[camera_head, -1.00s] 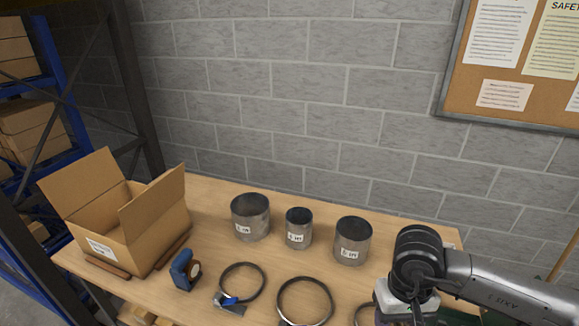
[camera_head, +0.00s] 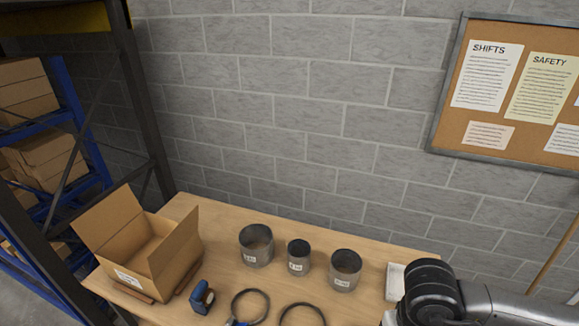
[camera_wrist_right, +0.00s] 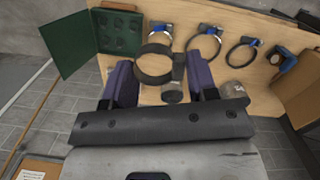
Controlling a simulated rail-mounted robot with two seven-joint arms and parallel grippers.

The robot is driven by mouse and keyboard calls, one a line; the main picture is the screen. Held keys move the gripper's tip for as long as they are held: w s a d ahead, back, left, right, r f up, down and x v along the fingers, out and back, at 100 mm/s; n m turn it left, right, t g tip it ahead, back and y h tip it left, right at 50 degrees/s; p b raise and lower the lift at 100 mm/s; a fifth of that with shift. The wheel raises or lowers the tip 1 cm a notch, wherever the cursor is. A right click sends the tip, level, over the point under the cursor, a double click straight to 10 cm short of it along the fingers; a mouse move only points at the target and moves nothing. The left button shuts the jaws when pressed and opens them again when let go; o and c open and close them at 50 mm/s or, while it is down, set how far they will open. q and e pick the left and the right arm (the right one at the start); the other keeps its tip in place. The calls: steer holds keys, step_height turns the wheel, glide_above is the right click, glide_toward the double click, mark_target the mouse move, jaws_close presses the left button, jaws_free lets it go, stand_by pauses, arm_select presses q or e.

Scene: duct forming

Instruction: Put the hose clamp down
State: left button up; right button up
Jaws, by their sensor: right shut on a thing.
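My right gripper (camera_wrist_right: 162,80) has purple fingers on either side of a dark hose clamp (camera_wrist_right: 153,66), a ring with a block at one side. It is shut on this clamp and appears to hold it above the table. In the head view my right wrist is at the lower right; its fingers and the held clamp are out of frame. Other hose clamps lie on the table, one (camera_head: 250,306) at left and one (camera_head: 302,314) beside it. They also show in the wrist view, one (camera_wrist_right: 203,48) in the middle. My left gripper is not in view.
Three metal duct pieces (camera_head: 256,246), (camera_head: 298,256), (camera_head: 345,270) stand on the wooden table (camera_head: 205,225). An open cardboard box (camera_head: 165,276) and a blue tape dispenser (camera_head: 202,297) are at left. An open green case (camera_wrist_right: 118,32) shows in the wrist view.

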steer(key=r+p, duration=0.1)
steer(key=r, duration=0.1)
steer(key=s+r+p, duration=0.1)
steer(key=r+p, duration=0.1)
steer(key=shift+s+r, duration=0.2)
steer(key=shift+r, duration=0.1)
steer(key=shift+s+r+p, duration=0.1)
steer(key=shift+r+p, duration=0.05)
steer(key=shift+p, duration=0.3)
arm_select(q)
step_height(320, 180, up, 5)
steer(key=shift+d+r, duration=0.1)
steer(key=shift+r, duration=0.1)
